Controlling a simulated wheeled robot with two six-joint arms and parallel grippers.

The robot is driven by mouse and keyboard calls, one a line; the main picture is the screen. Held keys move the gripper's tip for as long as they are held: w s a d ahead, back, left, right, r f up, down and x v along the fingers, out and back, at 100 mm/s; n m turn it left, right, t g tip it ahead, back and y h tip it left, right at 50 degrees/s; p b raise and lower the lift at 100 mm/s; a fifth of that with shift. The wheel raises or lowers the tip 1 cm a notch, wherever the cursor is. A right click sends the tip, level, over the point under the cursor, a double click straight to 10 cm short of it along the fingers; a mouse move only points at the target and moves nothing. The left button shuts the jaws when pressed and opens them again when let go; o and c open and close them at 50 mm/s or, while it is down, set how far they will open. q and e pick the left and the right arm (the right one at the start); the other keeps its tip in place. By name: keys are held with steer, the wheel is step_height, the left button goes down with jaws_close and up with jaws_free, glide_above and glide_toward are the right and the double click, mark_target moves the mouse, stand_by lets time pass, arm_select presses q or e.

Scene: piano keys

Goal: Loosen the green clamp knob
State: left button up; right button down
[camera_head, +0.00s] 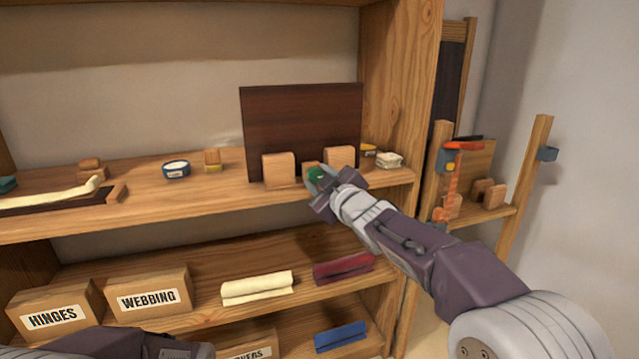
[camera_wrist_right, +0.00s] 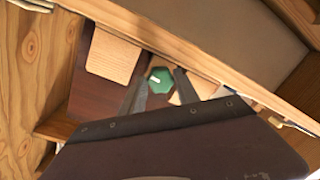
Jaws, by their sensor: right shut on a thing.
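The green clamp knob (camera_head: 316,174) is at the front of the upper shelf, between two wooden blocks that stand before a dark upright board (camera_head: 300,115). In the right wrist view the knob (camera_wrist_right: 160,80) is faceted, with a short white mark on its face. My right gripper (camera_head: 318,181) is at the knob, and its fingers (camera_wrist_right: 155,88) lie on either side of it, shut on it. They hide part of the knob in the head view. My left arm shows only in part at the bottom left, and its gripper is out of view.
The wooden blocks (camera_head: 278,168) and (camera_head: 340,157) stand close beside the knob. A small blue tub (camera_head: 176,169) sits further left on the shelf. Boxes marked HINGES (camera_head: 55,307) and WEBBING (camera_head: 149,297) are on the shelf below. An orange clamp (camera_head: 452,180) hangs at the right.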

steer(key=n+b, duration=0.2)
steer(key=n, duration=0.3)
steer(key=shift+a+f+h, duration=0.1)
steer(key=shift+f+h, duration=0.05)
steer(key=shift+h, duration=0.15)
steer(key=n+b, duration=0.2)
steer(key=n, duration=0.2)
steer(key=shift+h, duration=0.3)
steer(key=n+b, duration=0.1)
steer(key=n, duration=0.3)
steer(key=shift+a+h+b, duration=0.1)
steer(key=shift+h+b, duration=0.2)
steer(key=shift+h, duration=0.1)
steer(key=n+b, duration=0.1)
steer(key=n, duration=0.3)
steer(key=shift+t, duration=0.3)
steer(key=shift+n, duration=0.3)
steer(key=c, duration=0.9)
jaws_free()
steer(key=shift+s, duration=0.1)
steer(key=shift+s, duration=0.1)
